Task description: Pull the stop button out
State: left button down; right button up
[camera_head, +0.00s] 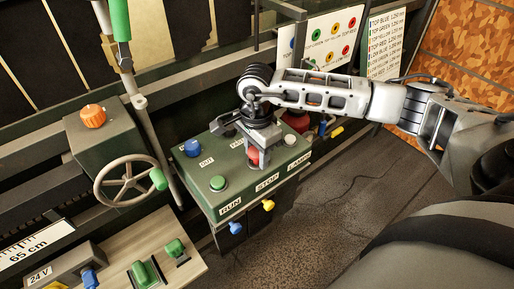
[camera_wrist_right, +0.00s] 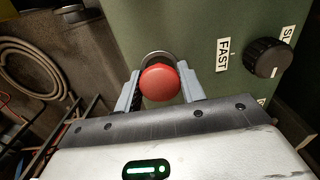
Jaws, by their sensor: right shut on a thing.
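The stop button is a red mushroom knob (camera_head: 254,154) on the front part of the green control box (camera_head: 212,203), above the "STOP" label. My right gripper (camera_head: 257,146) comes down over it from above and is shut on it. In the right wrist view, the red stop button (camera_wrist_right: 160,82) sits between the two grey fingers (camera_wrist_right: 158,90), one on each side, with a dark ring behind it. How far the button stands out from the box cannot be told. My left gripper is not in view.
A green button (camera_head: 217,183) above "RUN" and a blue knob (camera_head: 192,147) sit left of the stop button. A handwheel (camera_head: 130,181) stands further left. A black knob (camera_wrist_right: 269,57) near "FAST" shows in the wrist view. Open floor (camera_head: 350,200) lies right of the box.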

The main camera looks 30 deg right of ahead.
aim_at(256, 150)
jog(key=shift+r, duration=0.35)
dwell(0.3)
jog(key=o, duration=1.8)
jog(key=shift+c, duration=0.2)
jog(key=shift+r+p, duration=2.65)
jog(key=shift+r, duration=1.35)
